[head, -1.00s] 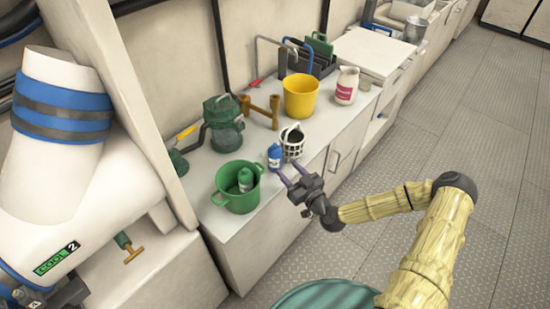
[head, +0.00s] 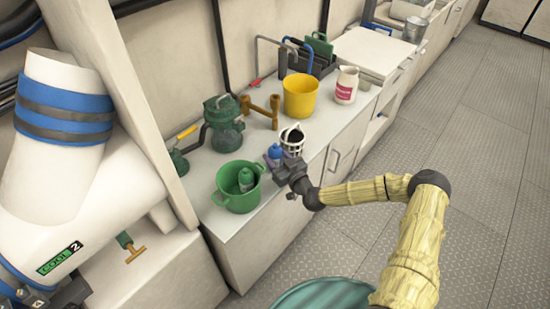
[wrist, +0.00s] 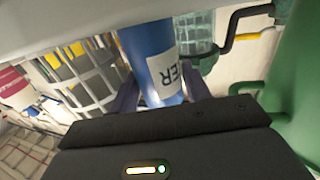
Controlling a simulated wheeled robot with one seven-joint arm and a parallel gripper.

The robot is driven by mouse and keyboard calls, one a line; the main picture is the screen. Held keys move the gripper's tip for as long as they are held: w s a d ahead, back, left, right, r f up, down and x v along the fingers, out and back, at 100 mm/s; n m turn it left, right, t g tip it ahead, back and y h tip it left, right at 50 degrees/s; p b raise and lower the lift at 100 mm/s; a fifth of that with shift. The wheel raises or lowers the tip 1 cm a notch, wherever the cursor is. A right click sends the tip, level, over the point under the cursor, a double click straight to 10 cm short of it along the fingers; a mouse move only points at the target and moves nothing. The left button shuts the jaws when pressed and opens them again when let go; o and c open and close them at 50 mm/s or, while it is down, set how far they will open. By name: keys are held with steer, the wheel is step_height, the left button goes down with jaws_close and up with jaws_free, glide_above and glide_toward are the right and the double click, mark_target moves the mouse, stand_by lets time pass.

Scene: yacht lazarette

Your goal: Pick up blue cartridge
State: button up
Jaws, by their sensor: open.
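The blue cartridge (head: 275,153) stands on the counter between the green bucket and the black-and-white basket. In the head view my gripper (head: 279,162) is at it, and hides its lower part. In the wrist view the blue cartridge (wrist: 152,62), with a white label, sits between the two purple-grey fingers of my open gripper (wrist: 160,98). I cannot tell whether either finger touches it.
The green bucket (head: 240,200) with a green bottle (head: 246,180) is close on the left. The basket (head: 293,145) is close behind on the right. A green pump (head: 223,128), a yellow bucket (head: 300,96) and a white jug (head: 346,86) stand farther back.

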steer(key=shift+w, duration=0.1)
stand_by(0.4)
steer(key=c, duration=0.6)
steer(key=shift+r, duration=0.15)
steer(key=shift+c, duration=0.2)
step_height(320, 180, up, 18)
steer(key=shift+p, duration=0.3)
